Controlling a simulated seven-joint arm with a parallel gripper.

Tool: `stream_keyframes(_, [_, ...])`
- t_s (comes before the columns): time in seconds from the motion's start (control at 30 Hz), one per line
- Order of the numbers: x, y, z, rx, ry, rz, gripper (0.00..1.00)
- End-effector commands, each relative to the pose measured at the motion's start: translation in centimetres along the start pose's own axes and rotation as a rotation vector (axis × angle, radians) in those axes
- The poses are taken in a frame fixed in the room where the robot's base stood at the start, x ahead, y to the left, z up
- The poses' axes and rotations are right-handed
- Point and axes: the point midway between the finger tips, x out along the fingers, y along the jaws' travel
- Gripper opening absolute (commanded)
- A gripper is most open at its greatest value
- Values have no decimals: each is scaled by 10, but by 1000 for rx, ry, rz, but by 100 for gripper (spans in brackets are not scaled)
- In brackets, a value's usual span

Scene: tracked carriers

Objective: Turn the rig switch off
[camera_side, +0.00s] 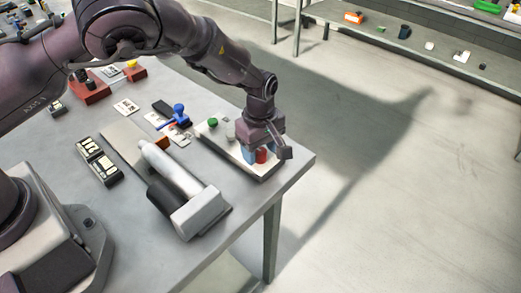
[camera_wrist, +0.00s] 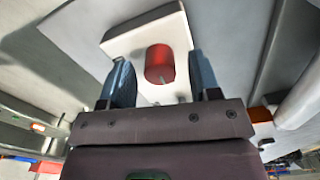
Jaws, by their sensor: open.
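A white board (camera_side: 217,142) near the table's right edge carries a green knob (camera_side: 212,122), a grey-white knob (camera_side: 231,130) and a red cylinder (camera_side: 261,156). I cannot tell for sure which part is the rig switch. My gripper (camera_side: 259,152) is open and low over the board's right end, with its blue fingers around the red cylinder. In the wrist view, the red cylinder (camera_wrist: 159,65) stands on the white board (camera_wrist: 125,45) between the spread fingers of my gripper (camera_wrist: 161,72). Gaps show on both sides, and nothing is gripped.
A pale roller (camera_side: 172,170) with a grey block (camera_side: 200,211) lies left of the board. A blue valve-like part (camera_side: 178,116) stands behind it. Dark panels with white parts (camera_side: 89,147) lie further left. The table edge is close to my gripper.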

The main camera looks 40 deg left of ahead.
Motion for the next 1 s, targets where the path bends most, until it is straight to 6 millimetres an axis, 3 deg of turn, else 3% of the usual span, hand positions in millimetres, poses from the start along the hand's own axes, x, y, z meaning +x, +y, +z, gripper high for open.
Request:
stream_keyframes(0.4, [8,0,0,1,-1,1,55])
stream_keyframes(0.6, [8,0,0,1,-1,1,9])
stream_keyframes(1.0, [8,0,0,60,-1,0,8])
